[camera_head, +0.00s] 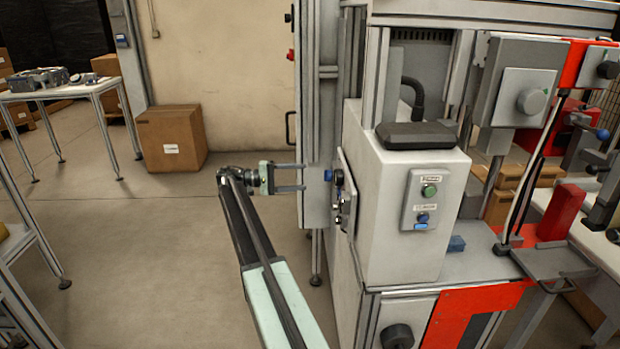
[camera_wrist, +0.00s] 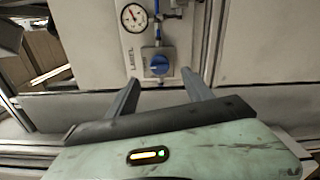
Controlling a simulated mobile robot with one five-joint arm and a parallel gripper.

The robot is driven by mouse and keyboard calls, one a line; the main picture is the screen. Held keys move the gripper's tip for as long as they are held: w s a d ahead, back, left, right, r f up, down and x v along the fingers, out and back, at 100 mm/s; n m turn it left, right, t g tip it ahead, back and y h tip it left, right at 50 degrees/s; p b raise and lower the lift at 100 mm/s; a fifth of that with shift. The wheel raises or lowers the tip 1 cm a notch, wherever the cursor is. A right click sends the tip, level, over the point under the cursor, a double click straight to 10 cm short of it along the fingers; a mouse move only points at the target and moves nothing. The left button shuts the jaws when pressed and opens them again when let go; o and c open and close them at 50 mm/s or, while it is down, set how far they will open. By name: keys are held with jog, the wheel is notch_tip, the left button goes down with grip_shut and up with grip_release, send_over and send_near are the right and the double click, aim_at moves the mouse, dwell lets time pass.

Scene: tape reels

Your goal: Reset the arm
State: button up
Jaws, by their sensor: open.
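My arm reaches forward in the head view, with my gripper (camera_head: 304,177) pointing right toward the side of the grey machine (camera_head: 400,200). The two fingers are apart and nothing is between them. In the wrist view my gripper (camera_wrist: 160,85) is also open and empty. Beyond the fingertips is a panel with a blue knob (camera_wrist: 159,65) and a round pressure gauge (camera_wrist: 134,17). The knob appears between the fingers in that view. The blue knob also shows in the head view (camera_head: 328,175), just past the fingertips; I cannot tell whether they touch it.
A cardboard box (camera_head: 171,138) stands on the floor by the wall. A table (camera_head: 75,92) with metal parts is at the back left. The machine with green and blue buttons (camera_head: 425,200) fills the right. The floor left of my arm is open.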

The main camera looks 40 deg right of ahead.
dwell(0.4)
jog(key=s+a+f+n+t+y, duration=0.25)
jog(key=a+f+t, duration=0.25)
jog(key=a+f, duration=0.55)
jog(key=s+a+f+n+t+y, duration=0.2)
jog(key=a+f+t+y, duration=0.2)
jog(key=a+f, duration=0.7)
jog(key=s+a+f+n+t+y, duration=0.1)
jog(key=s+a+t+y, duration=0.15)
jog(key=a, duration=1.05)
jog(key=s+a+f+n+t+y, duration=0.1)
jog(key=s+a+y, duration=0.3)
jog(key=a, duration=0.8)
notch_tip(320, 180, up, 24)
jog(key=s+a+p, duration=0.1)
jog(key=s+p, duration=0.1)
jog(key=p, duration=2.2)
jog(key=shift+a+r+g+y+p, duration=0.25)
jog(key=shift+a+g+y+p, duration=0.1)
jog(key=shift+g+y, duration=0.1)
